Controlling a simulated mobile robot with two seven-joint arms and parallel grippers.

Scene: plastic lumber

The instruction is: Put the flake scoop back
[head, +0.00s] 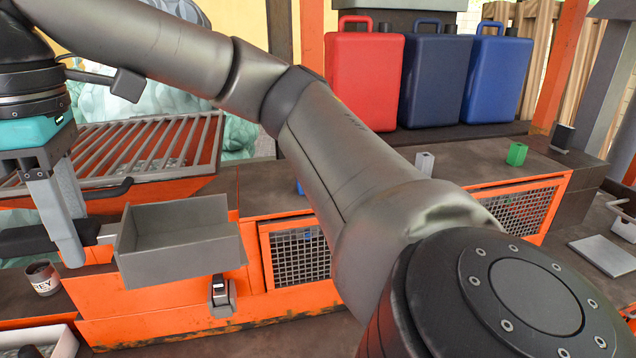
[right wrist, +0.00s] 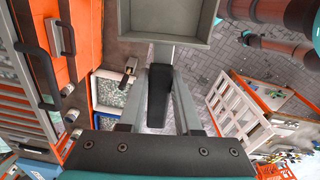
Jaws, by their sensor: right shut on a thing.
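The flake scoop (head: 180,262) is a grey open box-shaped pan with a dark handle. My right gripper (head: 72,238), at the left of the head view, points down and is shut on the handle. The scoop is held in the air in front of the orange bench, its pan to the right of the fingers. In the right wrist view the black handle (right wrist: 159,92) lies between the two grey fingers, and the scoop's pan (right wrist: 165,12) is at the top, partly cut off. The pan looks empty there. My left gripper is not in view.
A slatted grey rack (head: 150,150) lies on the orange bench (head: 150,328) behind the gripper. A labelled cup (head: 42,278) and a pale tray (head: 62,343) are at lower left. A black clasp-like piece (head: 221,296) is below the scoop. Red (head: 363,80) and blue canisters stand behind.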

